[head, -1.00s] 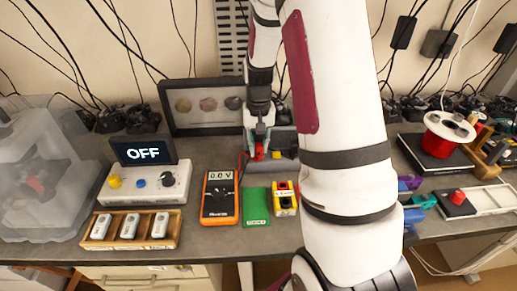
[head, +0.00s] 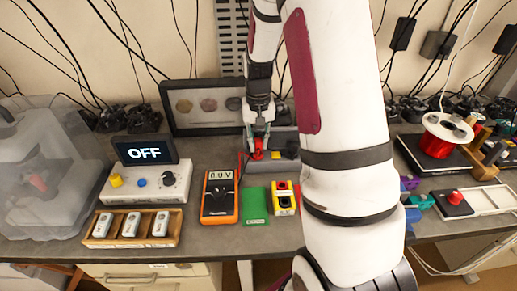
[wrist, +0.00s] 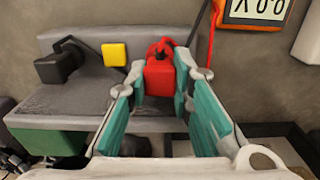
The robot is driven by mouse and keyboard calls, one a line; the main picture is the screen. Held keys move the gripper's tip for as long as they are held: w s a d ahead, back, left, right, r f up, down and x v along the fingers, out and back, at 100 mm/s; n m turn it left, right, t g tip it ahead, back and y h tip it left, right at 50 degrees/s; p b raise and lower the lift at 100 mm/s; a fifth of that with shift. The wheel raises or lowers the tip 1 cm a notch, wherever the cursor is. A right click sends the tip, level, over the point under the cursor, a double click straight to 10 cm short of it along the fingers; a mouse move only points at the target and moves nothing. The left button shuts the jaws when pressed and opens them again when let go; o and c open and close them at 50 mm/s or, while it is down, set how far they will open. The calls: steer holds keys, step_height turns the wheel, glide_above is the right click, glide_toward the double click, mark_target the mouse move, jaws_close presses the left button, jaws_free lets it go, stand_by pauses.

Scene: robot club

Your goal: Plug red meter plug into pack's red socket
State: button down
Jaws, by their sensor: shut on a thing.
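My gripper (head: 257,145) is shut on the red meter plug (wrist: 158,76), which sits between the teal finger pads in the wrist view. The plug is at one end of a grey holder (wrist: 60,106); I cannot tell whether it is seated there or lifted clear. A red lead runs from it to the orange multimeter (head: 219,197), which reads about 0.0 V. A small yellow pack (head: 283,199) with dark openings and a red part on top stands on the table in front of the holder. Its red socket is too small to make out clearly.
A black plug (wrist: 60,65) and a yellow square (wrist: 115,54) are on the holder. My arm hides the table right of the pack. A control box (head: 147,183) and a wooden tray (head: 88,240) stand at left.

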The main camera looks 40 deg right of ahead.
mark_target(259, 140)
steer(key=shift+r, duration=0.3)
steer(key=shift+r+p, duration=0.75)
steer(key=shift+r, duration=0.85)
steer(key=c, duration=2)
jaws_free()
jaws_close()
steer(key=shift+s, duration=0.15)
